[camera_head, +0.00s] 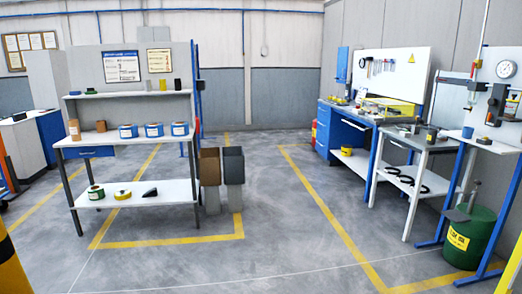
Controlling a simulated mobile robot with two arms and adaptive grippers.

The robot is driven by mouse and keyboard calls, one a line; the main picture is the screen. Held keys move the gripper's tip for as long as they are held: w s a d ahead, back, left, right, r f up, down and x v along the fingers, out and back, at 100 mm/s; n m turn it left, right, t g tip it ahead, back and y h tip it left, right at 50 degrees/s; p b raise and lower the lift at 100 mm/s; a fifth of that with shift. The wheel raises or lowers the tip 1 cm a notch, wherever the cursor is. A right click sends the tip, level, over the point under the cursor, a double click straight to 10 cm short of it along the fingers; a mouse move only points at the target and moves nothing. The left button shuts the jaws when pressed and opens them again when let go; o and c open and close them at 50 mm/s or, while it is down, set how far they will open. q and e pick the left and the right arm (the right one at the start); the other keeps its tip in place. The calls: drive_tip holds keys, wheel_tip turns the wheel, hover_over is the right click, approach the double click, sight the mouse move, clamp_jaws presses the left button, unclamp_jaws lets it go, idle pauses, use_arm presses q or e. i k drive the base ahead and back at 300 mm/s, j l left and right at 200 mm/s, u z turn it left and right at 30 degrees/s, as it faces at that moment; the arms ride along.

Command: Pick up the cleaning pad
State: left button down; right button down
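No thing in view is clearly a cleaning pad; the small objects are too far off to tell. A small black wedge-like object (150,193) lies on the lower shelf of the left workbench (170,141), right of a yellow roll (122,194) and a green-and-white roll (96,193). A small brown block (101,126) sits on that bench's top, near blue-and-white rolls (153,130). A small dark blue block (467,132) sits on the right-hand stand (484,144). Neither of my grippers is in view.
Brown (209,167) and dark grey (233,166) bins stand beside the left bench. A blue workbench (345,137), a grey side table (405,138) and a green drum (470,238) are at right. Open floor (265,215) lies between. A yellow-black post (10,265) is at the near left.

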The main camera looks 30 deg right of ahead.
sight(90, 90)
drive_tip(key=z, duration=3.8)
drive_tip(key=u, duration=3.75)
drive_tip(key=i+l+z, duration=0.15)
drive_tip(key=i+z, duration=0.2)
drive_tip(key=i, duration=0.6)
drive_tip(key=i+j+z, duration=0.15)
drive_tip(key=i+z, duration=0.2)
drive_tip(key=i, duration=0.65)
